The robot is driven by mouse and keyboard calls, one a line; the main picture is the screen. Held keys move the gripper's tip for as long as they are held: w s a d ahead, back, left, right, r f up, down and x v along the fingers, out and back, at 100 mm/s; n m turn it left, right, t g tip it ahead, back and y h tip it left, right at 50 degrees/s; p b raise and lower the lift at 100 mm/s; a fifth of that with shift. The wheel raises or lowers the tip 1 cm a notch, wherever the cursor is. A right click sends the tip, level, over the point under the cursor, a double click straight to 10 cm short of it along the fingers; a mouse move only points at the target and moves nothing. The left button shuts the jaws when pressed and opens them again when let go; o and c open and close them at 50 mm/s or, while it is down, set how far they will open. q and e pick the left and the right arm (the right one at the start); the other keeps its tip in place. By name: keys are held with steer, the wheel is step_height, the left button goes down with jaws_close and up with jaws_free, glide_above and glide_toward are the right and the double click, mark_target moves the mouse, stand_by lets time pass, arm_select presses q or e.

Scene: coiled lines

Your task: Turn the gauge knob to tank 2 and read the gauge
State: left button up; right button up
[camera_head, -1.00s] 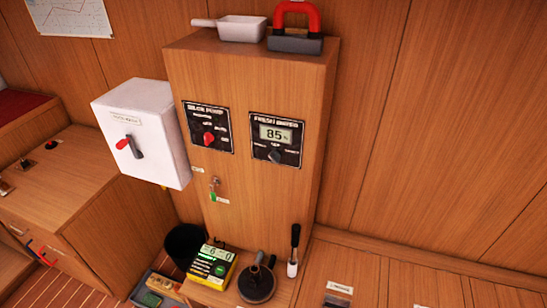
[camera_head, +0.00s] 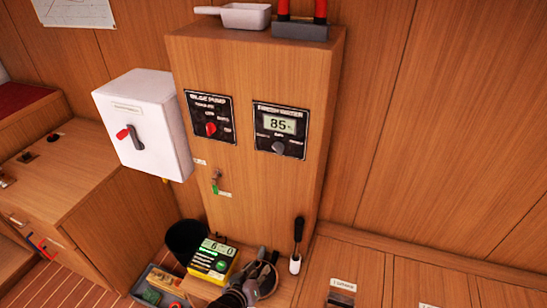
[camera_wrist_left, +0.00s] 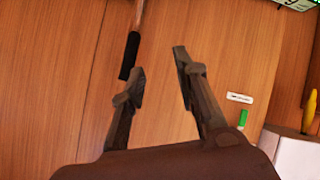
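The fresh water gauge panel (camera_head: 267,141) is a black plate on the right of the wooden cabinet front. Its lit display (camera_head: 280,124) reads 85. The grey gauge knob (camera_head: 278,147) sits below the display among small labels; which label it points to is too small to tell. My left gripper (camera_head: 266,264) is low in front of the cabinet, well below the knob and apart from it. In the left wrist view its two fingers (camera_wrist_left: 160,78) are spread with nothing between them. The knob does not show there. My right gripper is in neither view.
The bilge pump panel (camera_head: 210,116) with a red knob is left of the gauge. A white switch box (camera_head: 145,125) juts out at left. A small key (camera_head: 216,181) hangs below.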

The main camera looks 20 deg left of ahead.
arm_select(q)
steer(key=w+a+r+n+t, duration=0.1)
steer(key=w+r+t, duration=0.1)
steer(key=r, duration=0.5)
steer(key=w+r+n+t, duration=0.1)
steer(key=w+r+t, duration=0.1)
steer(key=r, duration=0.6)
steer(key=n+t+b, duration=0.1)
steer(key=n+t, duration=0.1)
glide_toward(275, 150)
steer(key=shift+y, duration=0.3)
steer(key=w, duration=0.3)
steer(key=w+p, duration=0.1)
steer(key=w, duration=0.1)
steer(key=w+p, duration=0.1)
steer(key=w, duration=0.2)
steer(key=shift+w+d, duration=0.3)
steer(key=shift+d, duration=0.05)
steer(key=shift+c, duration=0.3)
jaws_close()
